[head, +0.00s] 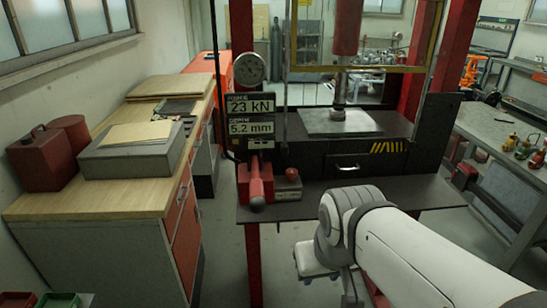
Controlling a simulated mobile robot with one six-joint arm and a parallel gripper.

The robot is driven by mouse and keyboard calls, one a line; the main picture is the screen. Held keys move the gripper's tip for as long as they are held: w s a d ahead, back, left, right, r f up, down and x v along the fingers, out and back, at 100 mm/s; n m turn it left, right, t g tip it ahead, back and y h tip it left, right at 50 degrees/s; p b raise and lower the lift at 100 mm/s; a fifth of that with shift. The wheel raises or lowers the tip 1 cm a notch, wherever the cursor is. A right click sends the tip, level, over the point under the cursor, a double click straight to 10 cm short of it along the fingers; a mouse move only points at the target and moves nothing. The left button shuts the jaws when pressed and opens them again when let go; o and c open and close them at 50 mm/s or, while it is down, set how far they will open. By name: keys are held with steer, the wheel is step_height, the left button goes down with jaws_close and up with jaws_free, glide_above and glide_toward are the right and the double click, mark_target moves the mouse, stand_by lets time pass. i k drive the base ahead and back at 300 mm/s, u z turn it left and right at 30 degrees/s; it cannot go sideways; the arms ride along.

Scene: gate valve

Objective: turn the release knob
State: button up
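A press with a red frame (408,92) stands ahead, with a dark shelf (350,198) at its front. At the left of the shelf is a red pump unit (246,174) with a red lever (256,188) that has a dark end. Just right of it, a small red knob (292,173) sits on a dark block (288,189); it looks like the release knob. My gripper (350,299) hangs from the white arm at the bottom, in front of and below the shelf, apart from the knob. Its fingertips are cut off by the frame, so its opening cannot be judged.
Displays (251,116) above the lever read 23 kN and 5.2 mm, with a dial gauge (249,68) on top. The press ram (339,92) meets a metal plate (340,121). A wooden bench (110,199) stands left, a cluttered table (500,128) right.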

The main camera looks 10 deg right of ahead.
mark_target(292, 173)
steer(key=z, duration=0.1)
steer(key=i, duration=1.1)
steer(key=z, duration=0.55)
